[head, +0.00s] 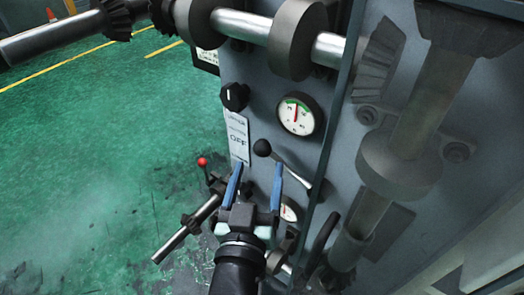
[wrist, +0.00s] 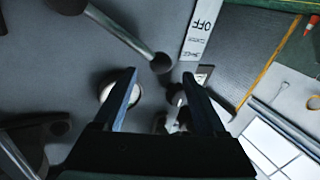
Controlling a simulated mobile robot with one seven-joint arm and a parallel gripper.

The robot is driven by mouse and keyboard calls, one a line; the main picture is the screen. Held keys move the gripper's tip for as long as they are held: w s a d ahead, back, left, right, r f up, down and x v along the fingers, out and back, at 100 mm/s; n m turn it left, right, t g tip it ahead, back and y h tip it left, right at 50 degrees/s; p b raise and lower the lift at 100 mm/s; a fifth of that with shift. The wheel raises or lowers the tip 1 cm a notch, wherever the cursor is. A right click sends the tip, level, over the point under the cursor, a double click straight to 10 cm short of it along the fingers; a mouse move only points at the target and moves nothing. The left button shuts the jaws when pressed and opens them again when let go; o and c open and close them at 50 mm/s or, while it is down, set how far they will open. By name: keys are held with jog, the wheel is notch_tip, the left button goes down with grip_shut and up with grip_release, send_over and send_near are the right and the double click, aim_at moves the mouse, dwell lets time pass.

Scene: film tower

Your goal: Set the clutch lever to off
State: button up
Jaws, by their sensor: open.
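The clutch lever, a grey metal rod with a black ball knob (head: 262,147), sticks out from the grey machine panel and points up and left, beside a white label plate (head: 238,138) reading OFF. The plate's other words are too small to read. My gripper (head: 256,170), with two blue fingers, is open and empty just below the knob. In the wrist view, the knob (wrist: 161,64) appears between and just beyond the fingertips (wrist: 159,75), with the rod running to the upper left. I see no contact. The OFF plate (wrist: 203,27) is at the upper right.
A red-knobbed lever (head: 202,162) stands left of my gripper. A black dial knob (head: 234,96) and a round gauge (head: 297,115) are above. A thick shaft with collars (head: 243,25) crosses the top. Open green floor (head: 90,140) lies left.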

aim_at(261, 156)
jog(key=shift+w+d, duration=0.2)
jog(key=shift+w, duration=1.1)
jog(key=shift+w+d, duration=0.2)
jog(key=shift+w, duration=1.1)
jog(key=c, duration=1.1)
grip_shut()
jog(key=shift+a+f, duration=0.15)
jog(key=shift+f, duration=0.1)
